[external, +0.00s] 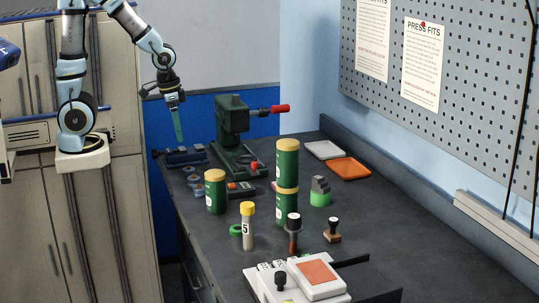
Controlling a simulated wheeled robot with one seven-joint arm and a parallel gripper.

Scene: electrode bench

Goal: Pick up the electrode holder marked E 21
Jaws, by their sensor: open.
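No marking E 21 can be read in the external view, so I cannot tell which thing is that electrode holder. Small bluish-grey round pieces (195,183) stand at the bench's left edge, too small to read. My gripper (175,101) is open and points down above the far left end of the bench. A teal strip (178,126) shows just below it; I cannot tell whether it touches the gripper.
A green press (233,130) with a red handle stands close right of my gripper. Trays (348,168) lie by the wall.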

